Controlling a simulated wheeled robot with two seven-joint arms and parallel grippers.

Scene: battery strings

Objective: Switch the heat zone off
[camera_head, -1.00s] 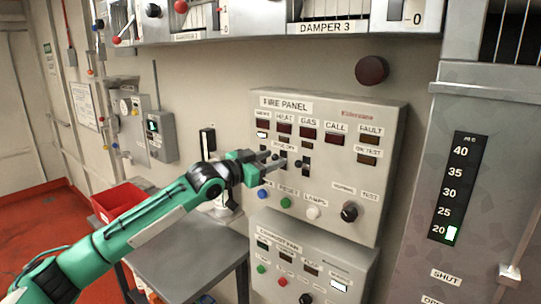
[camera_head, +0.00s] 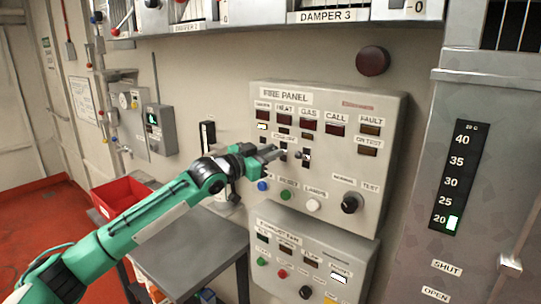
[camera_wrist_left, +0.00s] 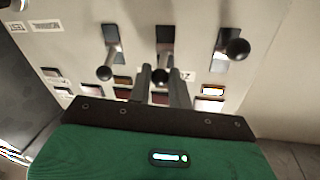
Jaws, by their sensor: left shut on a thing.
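The grey fire panel (camera_head: 330,175) on the wall has labelled lamps for smoke, heat, gas, call and fault. Below the first three lies a row of black-knobbed lever switches. My left gripper (camera_head: 277,154) reaches the panel from the left and is shut on the middle lever, the heat switch. In the left wrist view, which is upside down, its fingers (camera_wrist_left: 163,78) close around the heat switch knob (camera_wrist_left: 160,75). The gas switch knob (camera_wrist_left: 104,73) is to the left; the smoke switch knob (camera_wrist_left: 238,48) is to the right, tilted differently. My right gripper is not in view.
A small white-yellow lamp (camera_head: 262,127) is lit under the smoke label. Push buttons (camera_head: 285,195) and a black rotary knob (camera_head: 350,204) are lower on the panel. A second panel (camera_head: 300,265) is below it. A grey bench (camera_head: 195,255) with a red bin (camera_head: 118,196) is at left.

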